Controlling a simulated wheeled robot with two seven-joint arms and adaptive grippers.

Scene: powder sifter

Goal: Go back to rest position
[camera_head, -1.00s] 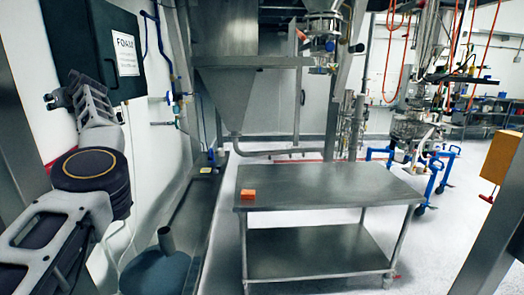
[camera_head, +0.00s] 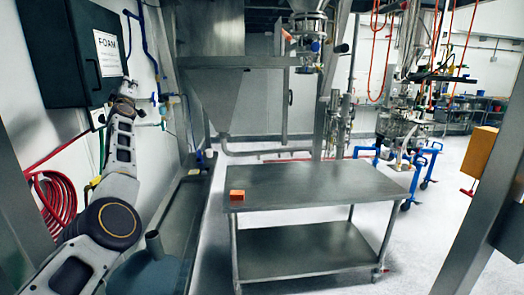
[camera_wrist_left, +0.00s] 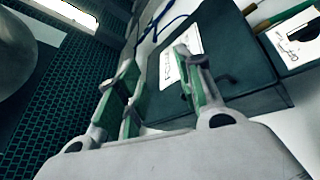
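My left arm comes up along the left side of the head view. Its gripper (camera_head: 127,86) is raised at the wall, close in the picture to the dark green box labelled FOAM (camera_head: 85,55). In the left wrist view the two green-padded fingers (camera_wrist_left: 158,88) stand apart with nothing seen held between them. The FOAM box (camera_wrist_left: 225,55) shows behind and beyond the fingers there; I cannot tell how near it is. My right gripper is not in view.
A red coiled hose (camera_head: 55,200) hangs at left. A steel hopper (camera_head: 215,90) stands behind. Pale floor (camera_head: 420,240) lies open right of the table.

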